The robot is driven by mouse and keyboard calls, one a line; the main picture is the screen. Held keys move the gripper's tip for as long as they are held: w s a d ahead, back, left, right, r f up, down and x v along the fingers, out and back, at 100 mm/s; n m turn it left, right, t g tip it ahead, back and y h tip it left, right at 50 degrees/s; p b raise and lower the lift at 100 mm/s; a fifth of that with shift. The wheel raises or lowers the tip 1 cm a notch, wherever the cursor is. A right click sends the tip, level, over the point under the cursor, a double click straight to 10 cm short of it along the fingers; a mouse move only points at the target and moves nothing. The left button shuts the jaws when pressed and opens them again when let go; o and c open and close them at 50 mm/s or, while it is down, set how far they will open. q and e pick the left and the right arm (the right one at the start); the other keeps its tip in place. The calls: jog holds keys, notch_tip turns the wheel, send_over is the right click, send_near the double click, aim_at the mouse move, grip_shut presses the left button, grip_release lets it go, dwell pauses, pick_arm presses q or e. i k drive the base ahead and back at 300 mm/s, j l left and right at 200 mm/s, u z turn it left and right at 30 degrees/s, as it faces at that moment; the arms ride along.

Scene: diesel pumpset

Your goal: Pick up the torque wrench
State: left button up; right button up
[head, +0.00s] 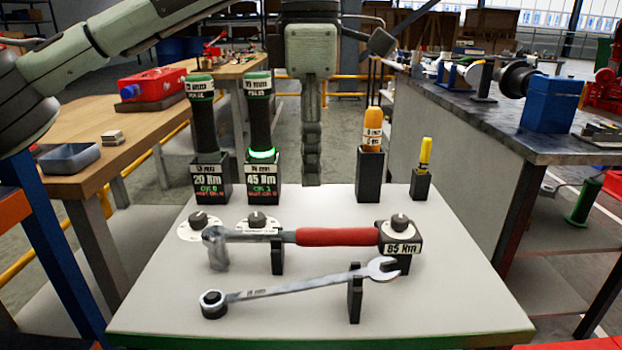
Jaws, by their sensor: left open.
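A long tool with a red handle (337,236) and a grey shaft, seemingly the torque wrench, lies across the white table with its head at the left. A black support is under its shaft, and its right end is by a black block marked 85 Nm (402,248). Green-topped tools stand upright in black holders marked 20 Nm (209,184) and 45 Nm (262,185); the 45 Nm one has a lit green ring. My left gripper (312,178) is open and empty, pointing down beyond the red-handled tool. Its fingers show edge-on. My right gripper is out of view.
A combination spanner (305,288) lies in front on a black support and a round socket-like piece. An orange-handled tool (372,127) and a yellow one (425,155) stand in holders at the back right. The white table (450,300) is clear at its front right.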

aim_at(215, 237)
jog(key=k, duration=1)
